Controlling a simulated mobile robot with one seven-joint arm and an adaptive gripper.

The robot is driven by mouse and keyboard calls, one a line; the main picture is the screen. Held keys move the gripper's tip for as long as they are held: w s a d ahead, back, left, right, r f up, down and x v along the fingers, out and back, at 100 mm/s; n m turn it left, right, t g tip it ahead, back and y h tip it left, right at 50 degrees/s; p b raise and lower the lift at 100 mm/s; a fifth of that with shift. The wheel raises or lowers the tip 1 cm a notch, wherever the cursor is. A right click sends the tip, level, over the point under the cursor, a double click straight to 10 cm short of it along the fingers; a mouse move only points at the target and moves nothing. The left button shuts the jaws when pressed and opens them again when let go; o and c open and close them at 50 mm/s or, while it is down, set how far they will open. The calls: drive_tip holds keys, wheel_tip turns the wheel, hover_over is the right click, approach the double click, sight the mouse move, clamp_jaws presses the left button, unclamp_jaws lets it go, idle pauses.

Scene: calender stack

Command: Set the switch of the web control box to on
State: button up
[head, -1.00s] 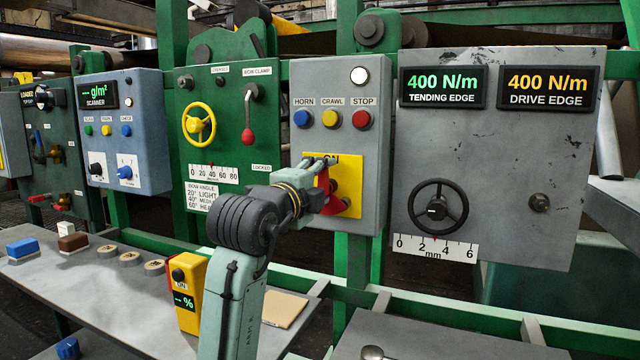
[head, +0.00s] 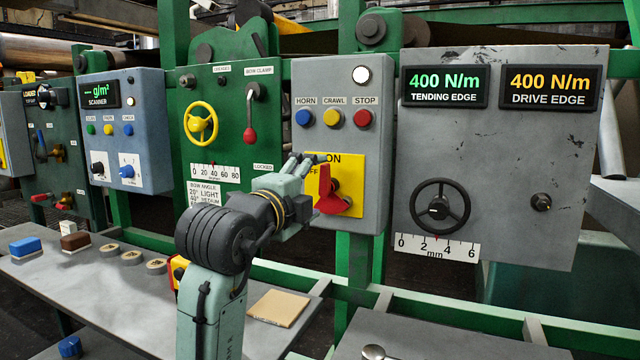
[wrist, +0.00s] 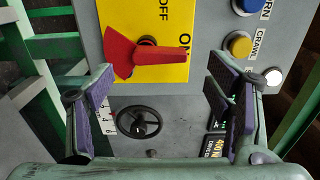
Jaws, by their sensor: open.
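The web control box (head: 377,150) is the grey box with HORN, CRAWL and STOP buttons. On its lower part is a yellow plate (head: 352,172) with ON at the top and OFF at the left. The red switch handle (head: 329,200) sits on it, broad end down, narrow end up toward ON. In the wrist view the handle (wrist: 122,55) lies lengthwise, its narrow end beside the ON label. My gripper (head: 307,158) is open and empty, in front of the plate's left side. In the wrist view its fingers (wrist: 160,78) are wide apart, with the handle beyond them, apparently untouched.
A grey panel (head: 490,130) with a black handwheel stands to the right. A green panel (head: 225,110) with a yellow wheel and red-knobbed lever is to the left. A grey bench (head: 110,290) lies below, and a green rail (head: 430,305) runs across the front.

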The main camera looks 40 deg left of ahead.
drive_tip(key=v, duration=0.7)
idle(0.3)
